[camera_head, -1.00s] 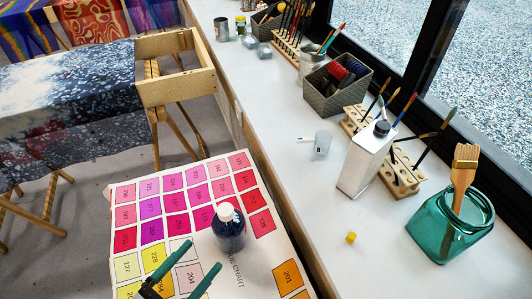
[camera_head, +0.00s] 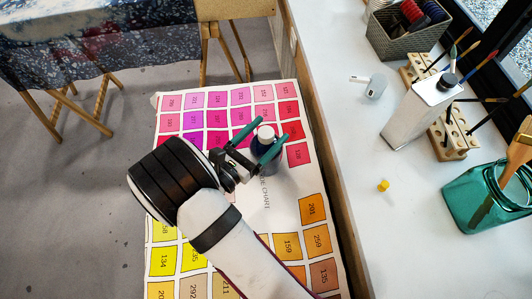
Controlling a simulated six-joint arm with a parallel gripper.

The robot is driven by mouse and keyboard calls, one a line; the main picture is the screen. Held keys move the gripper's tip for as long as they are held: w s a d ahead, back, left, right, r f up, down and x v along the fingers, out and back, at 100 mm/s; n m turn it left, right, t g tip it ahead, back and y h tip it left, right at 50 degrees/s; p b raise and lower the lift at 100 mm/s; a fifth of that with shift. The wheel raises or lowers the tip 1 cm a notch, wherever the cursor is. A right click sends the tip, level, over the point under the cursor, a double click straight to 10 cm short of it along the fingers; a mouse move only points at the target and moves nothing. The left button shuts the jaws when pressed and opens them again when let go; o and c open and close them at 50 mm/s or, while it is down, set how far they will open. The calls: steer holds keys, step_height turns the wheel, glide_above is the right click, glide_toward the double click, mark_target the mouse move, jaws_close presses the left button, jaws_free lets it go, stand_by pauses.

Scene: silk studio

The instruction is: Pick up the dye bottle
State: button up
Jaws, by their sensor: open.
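The dye bottle (camera_head: 265,160) is dark blue with a white cap (camera_head: 265,134) and stands upright on the dye colour chart (camera_head: 258,205). My gripper (camera_head: 264,141) has two green fingers. They are open, with one finger on the far left side of the bottle and the other across its right side. The bottle's upper part shows between the fingers. Part of its body is hidden behind the right finger and the gripper. I cannot tell whether either finger touches it.
A white counter (camera_head: 345,140) runs along the right. On it are a small yellow cap (camera_head: 383,185), a white can (camera_head: 418,115), a green glass jar (camera_head: 480,195) with a brush, and a grey basket (camera_head: 405,35). A fabric-covered frame (camera_head: 90,40) stands at the upper left.

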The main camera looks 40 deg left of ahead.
jaws_close()
stand_by(0.3)
stand_by(1.1)
